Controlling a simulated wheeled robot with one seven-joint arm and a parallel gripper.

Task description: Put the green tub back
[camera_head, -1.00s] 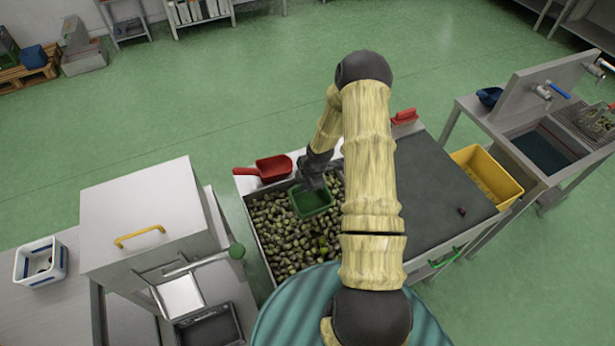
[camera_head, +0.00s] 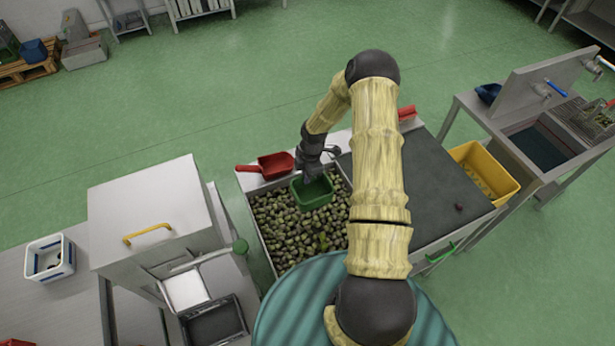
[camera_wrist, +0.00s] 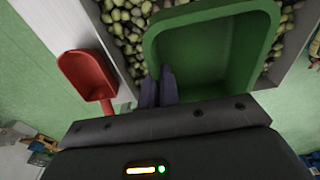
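The green tub (camera_head: 314,194) is over the olive bin (camera_head: 258,240), near its far end; whether it touches the olives is unclear. My gripper (camera_head: 312,176) is at the tub's far edge, its fingers close together. In the wrist view the fingers (camera_wrist: 159,88) straddle the wall of the green tub (camera_wrist: 268,45) near one corner, one finger inside and one outside. The visible inside of the tub looks empty; part of it is hidden by my gripper body.
A red scoop (camera_head: 275,166) lies on the ledge left of the tub. A dark grey surface (camera_head: 430,190) is to the right, with a yellow crate (camera_head: 508,190) beyond it. A metal box with a yellow handle (camera_head: 147,233) stands left. Another red item (camera_head: 407,113) is behind my arm.

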